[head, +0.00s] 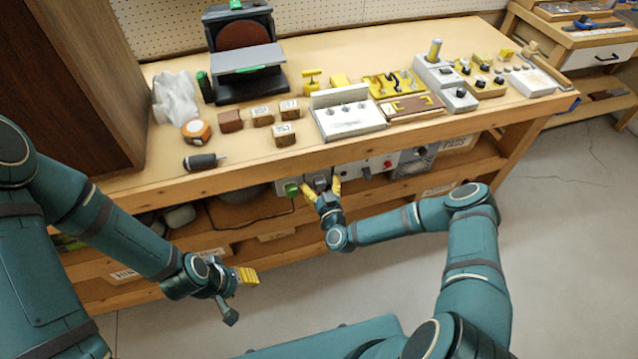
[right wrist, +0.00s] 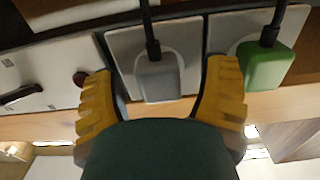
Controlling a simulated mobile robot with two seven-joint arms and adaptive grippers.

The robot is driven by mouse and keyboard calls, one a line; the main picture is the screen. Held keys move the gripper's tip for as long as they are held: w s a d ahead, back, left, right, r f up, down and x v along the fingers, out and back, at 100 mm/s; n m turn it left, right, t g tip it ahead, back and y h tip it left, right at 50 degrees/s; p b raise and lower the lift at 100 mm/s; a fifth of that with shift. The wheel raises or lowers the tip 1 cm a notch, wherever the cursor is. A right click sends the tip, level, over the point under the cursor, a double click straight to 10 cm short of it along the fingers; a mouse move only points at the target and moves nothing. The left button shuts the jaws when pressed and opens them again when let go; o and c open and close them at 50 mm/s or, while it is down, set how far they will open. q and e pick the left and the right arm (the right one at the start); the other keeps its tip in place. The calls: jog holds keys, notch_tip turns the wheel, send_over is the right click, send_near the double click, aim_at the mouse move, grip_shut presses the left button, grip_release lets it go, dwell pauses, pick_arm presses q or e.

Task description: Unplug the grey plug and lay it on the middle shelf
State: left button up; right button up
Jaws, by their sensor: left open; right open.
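The grey plug (right wrist: 158,77) sits in a grey wall plate, with a black cord from it, in the right wrist view. In the head view it is largely hidden by my right gripper (head: 321,188). My right gripper (right wrist: 160,100) is open, its yellow fingers on either side of the grey plug, with visible gaps. My left gripper (head: 246,277) is open and empty, low in front of the bench. A shelf (head: 275,222) lies under the bench top; I cannot tell which level is the middle one.
A green plug (right wrist: 268,65) is in the plate beside the grey one, close to one finger; it also shows in the head view (head: 291,188). A panel with a black lever (right wrist: 18,93) lies on the other side. Blocks and fixtures cover the bench top (head: 235,175).

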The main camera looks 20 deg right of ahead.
aim_at(321, 187)
dwell(0.5)
grip_shut()
jog(key=shift+s, duration=0.15)
jog(key=shift+s+d+p, duration=0.15)
jog(key=shift+s+p, duration=0.95)
jog(key=shift+s, duration=1.7)
